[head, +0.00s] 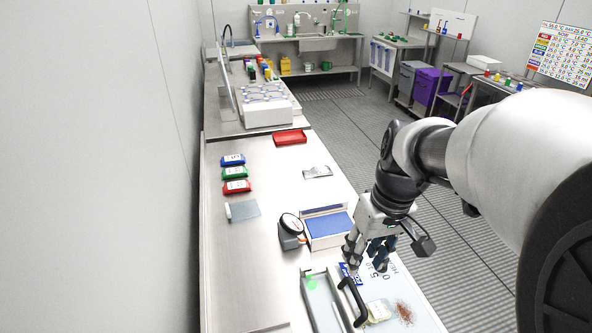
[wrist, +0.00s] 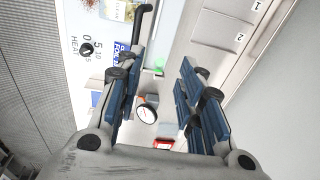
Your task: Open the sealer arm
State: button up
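The heat sealer (head: 320,302) lies at the near end of the steel bench in the head view, a long grey bar with a green light. Its black handle (head: 350,297) runs along the right side of the bar. The handle also shows at the top of the wrist view (wrist: 143,22). My gripper (head: 368,252) is above the bench by the handle's far end, apparently empty. In the wrist view its blue-padded fingers (wrist: 160,70) are spread wide, with the handle beyond the left finger. Whether the gripper touches the handle is unclear.
A white panel with a heat dial (wrist: 86,48) and a bag of seasoning (head: 380,310) lie right of the handle. A round-dialed scale (head: 290,228) and a blue-topped box (head: 327,226) stand just beyond.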

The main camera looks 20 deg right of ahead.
jog(key=g+y+p, duration=0.1)
jog(key=p, duration=0.1)
send_over(359, 296)
jog(key=d, duration=0.4)
notch_tip(359, 296, down, 3)
jog(key=a+f+b, duration=0.1)
jog(key=f, duration=0.5)
jog(key=a+f+b, duration=0.1)
jog(key=f, duration=0.4)
jog(key=a+f+b, duration=0.1)
jog(key=f, duration=0.5)
jog(key=shift+a+f+b, duration=0.35)
jog(key=shift+c, duration=0.5)
grip_shut()
